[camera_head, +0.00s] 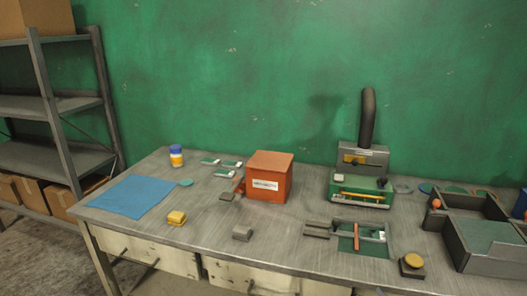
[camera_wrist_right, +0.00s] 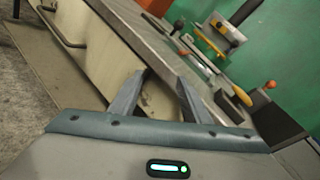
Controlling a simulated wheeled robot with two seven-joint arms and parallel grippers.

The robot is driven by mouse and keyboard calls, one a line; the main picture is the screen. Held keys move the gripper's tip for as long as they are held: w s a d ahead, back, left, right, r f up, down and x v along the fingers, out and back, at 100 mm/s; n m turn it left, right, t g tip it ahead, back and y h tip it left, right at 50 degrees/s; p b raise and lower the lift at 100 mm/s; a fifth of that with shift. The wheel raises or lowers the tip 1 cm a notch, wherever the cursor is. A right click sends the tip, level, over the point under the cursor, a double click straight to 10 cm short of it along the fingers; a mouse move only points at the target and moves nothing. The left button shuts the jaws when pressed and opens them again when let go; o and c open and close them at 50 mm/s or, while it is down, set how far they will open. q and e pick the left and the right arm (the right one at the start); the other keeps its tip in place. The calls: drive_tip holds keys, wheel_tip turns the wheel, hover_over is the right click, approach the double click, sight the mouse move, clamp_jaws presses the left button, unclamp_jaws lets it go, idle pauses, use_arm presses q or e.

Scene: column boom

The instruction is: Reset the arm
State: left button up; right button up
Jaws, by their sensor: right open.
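My right gripper (camera_wrist_right: 156,97) shows in the right wrist view, with its two grey fingers apart and nothing between them. It is in front of the workbench's pale drawer front, below the table edge. The head view shows neither of my arms. The grey metal workbench (camera_head: 290,228) runs across the head view, and its edge also crosses the right wrist view (camera_wrist_right: 150,45). My left gripper is not seen in either view.
A shelf (camera_head: 50,110) stands at left.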

drive_tip(key=s+a+f+n+g+h+p, duration=0.1)
drive_tip(key=s+f+n+g, duration=0.35)
drive_tip(key=f, duration=0.85)
drive_tip(key=s+a+f+n+g+p, duration=0.15)
drive_tip(key=s+f+n, duration=0.45)
drive_tip(key=f, duration=0.6)
drive_tip(key=s+a+f+n+g+p, duration=0.2)
drive_tip(key=s+f+n+g, duration=0.35)
drive_tip(key=s+f, duration=0.95)
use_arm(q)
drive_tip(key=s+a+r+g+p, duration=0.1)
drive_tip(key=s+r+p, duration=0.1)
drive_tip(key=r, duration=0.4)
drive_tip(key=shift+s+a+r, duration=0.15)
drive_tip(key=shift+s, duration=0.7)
use_arm(e)
drive_tip(key=s+f+n+g+h, duration=0.1)
drive_tip(key=s+n, duration=0.6)
drive_tip(key=s, duration=0.7)
drive_tip(key=s+a+f+n+g, duration=0.1)
drive_tip(key=s+f+n, duration=0.5)
drive_tip(key=s, duration=0.9)
drive_tip(key=shift+s+n+g+h, duration=0.3)
drive_tip(key=shift+n+g+h, duration=0.1)
drive_tip(key=shift+n+g, duration=0.5)
drive_tip(key=shift+r, duration=0.1)
